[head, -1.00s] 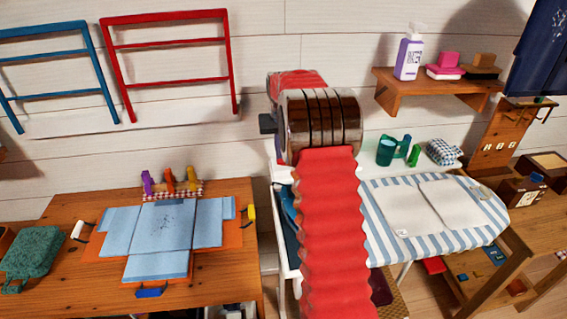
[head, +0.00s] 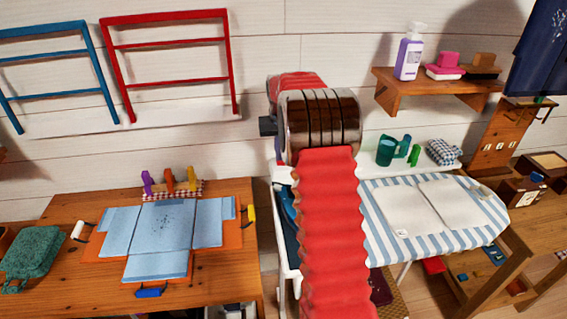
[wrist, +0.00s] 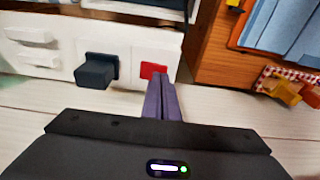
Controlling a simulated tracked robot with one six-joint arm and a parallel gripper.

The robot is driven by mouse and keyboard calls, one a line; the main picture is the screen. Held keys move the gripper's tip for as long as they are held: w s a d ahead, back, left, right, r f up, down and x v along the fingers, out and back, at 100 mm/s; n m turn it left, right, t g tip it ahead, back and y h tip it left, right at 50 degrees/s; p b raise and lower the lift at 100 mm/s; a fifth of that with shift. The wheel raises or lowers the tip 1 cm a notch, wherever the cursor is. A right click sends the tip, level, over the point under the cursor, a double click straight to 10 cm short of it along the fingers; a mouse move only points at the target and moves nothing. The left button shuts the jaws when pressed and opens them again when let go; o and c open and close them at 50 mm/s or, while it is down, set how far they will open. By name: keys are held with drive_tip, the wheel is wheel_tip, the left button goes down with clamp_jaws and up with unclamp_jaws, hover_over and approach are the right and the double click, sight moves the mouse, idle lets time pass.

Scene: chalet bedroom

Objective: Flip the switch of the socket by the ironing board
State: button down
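In the wrist view, a white panel holds a red switch (wrist: 153,70) with a dark block-shaped plug (wrist: 97,71) beside it on the left. My gripper (wrist: 164,78) has its two purple fingers pressed together, with nothing seen between them. Their tips are right by the red switch, just at its right edge; I cannot tell whether they touch it. The striped ironing board (head: 377,232) is right of my arm in the head view, with pale folded cloth on it. My arm hides the gripper and the switch in the head view.
A wooden table (head: 215,285) with blue cloth on an orange board stands at left. A wall shelf (head: 388,96) with a purple bottle (head: 408,58) is upper right. Blue and red racks hang on the wall.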

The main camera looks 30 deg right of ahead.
drive_tip(key=shift+f, duration=0.3)
idle(0.4)
wheel_tip(320, 180, up, 7)
idle(1.1)
idle(0.4)
